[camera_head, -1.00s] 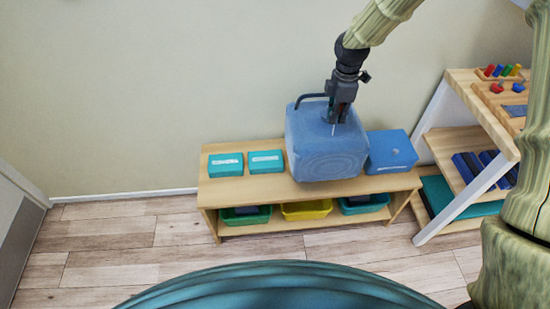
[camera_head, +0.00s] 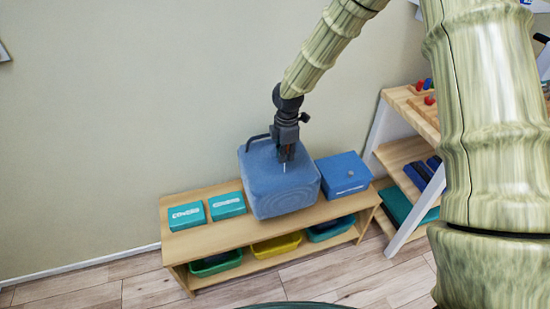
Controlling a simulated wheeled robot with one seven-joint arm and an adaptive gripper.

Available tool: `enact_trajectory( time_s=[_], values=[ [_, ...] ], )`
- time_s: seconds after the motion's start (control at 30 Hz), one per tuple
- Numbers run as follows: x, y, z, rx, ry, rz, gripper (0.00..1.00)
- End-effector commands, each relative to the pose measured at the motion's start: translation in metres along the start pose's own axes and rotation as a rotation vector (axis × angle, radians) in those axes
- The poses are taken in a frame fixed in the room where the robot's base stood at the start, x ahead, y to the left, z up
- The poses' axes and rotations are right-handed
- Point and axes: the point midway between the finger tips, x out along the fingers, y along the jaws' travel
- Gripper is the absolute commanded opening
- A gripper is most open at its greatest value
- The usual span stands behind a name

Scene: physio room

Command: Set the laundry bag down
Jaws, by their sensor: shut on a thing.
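The laundry bag (camera_head: 268,192) is a boxy blue fabric bag at the low wooden bench (camera_head: 225,237). It is at the bench top, between the teal boxes and a blue lidded box. I cannot tell whether its underside touches the wood. My gripper (camera_head: 286,158) points down at the top of the bag and is shut on it. The fingertips are partly hidden against the bag. A dark curved handle (camera_head: 256,138) stands out to the left of the gripper.
Two teal boxes (camera_head: 187,215) (camera_head: 227,205) and a blue box (camera_head: 343,174) stand on the bench beside the bag. Green, yellow and teal trays (camera_head: 276,245) fill the lower shelf. A wooden shelf unit (camera_head: 405,150) stands at the right. The floor (camera_head: 130,285) in front is clear.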

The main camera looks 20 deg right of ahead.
Motion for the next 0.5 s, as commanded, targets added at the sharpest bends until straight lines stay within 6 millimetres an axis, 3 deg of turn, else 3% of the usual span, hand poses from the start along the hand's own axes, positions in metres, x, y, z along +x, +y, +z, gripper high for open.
enact_trajectory(
  time_s=[0.2,0.5],
  values=[
    [0.019,0.001,0.0,0.001,0.0,0.003,0.0],
    [0.029,0.001,0.001,0.002,0.0,0.004,0.0]
  ],
)
